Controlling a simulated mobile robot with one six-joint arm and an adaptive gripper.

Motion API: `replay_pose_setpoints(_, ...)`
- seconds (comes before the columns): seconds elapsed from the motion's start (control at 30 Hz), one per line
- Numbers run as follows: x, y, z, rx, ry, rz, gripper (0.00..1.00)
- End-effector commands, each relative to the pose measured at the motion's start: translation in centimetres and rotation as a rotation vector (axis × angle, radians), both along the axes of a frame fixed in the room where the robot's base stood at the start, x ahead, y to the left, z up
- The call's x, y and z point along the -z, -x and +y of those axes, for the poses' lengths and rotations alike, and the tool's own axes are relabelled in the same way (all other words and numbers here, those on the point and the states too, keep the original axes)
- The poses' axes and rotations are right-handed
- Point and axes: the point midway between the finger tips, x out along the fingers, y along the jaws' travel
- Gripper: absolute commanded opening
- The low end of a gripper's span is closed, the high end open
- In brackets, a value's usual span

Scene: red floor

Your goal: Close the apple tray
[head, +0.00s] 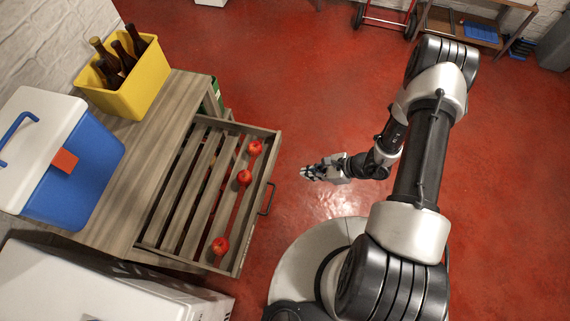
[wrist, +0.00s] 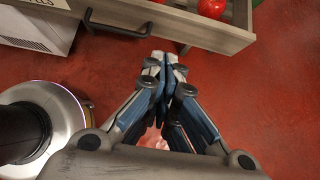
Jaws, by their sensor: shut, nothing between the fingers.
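The apple tray (head: 168,228) is a slatted wooden drawer pulled out from a wooden cabinet (head: 175,95) at the left of the head view. Three red apples (head: 244,177) lie on its slats. A dark handle (head: 266,198) is on its front, and the handle also shows in the wrist view (wrist: 118,30). My gripper (head: 306,172) is shut and empty, over the floor to the right of the tray front and apart from it. In the wrist view my fingertips (wrist: 166,60) point toward the tray front, to the right of the handle.
A yellow crate (head: 145,92) with brown bottles and a blue cooler with a white lid (head: 85,165) stand on the cabinet. A white box (head: 95,290) is near the front left. Red floor between tray and arm is clear. A shelf (head: 480,32) stands at the back right.

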Motion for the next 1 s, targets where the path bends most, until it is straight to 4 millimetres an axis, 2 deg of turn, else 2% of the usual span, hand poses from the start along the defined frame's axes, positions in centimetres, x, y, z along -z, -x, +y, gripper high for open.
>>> replay_pose_setpoints(0.17, 1.4, -0.1, 0.8, 0.01, -0.002, 0.008, 0.0)
replay_pose_setpoints(0.6, 7.8, -2.1, 6.8, 0.006, -0.002, 0.008, 0.0)
replay_pose_setpoints(0.8, 7.6, -3.2, 9.4, 0.006, -0.001, 0.006, 0.0)
replay_pose_setpoints(1.0, 7.5, -3.6, 10.4, 0.01, -0.001, 0.007, 0.0)
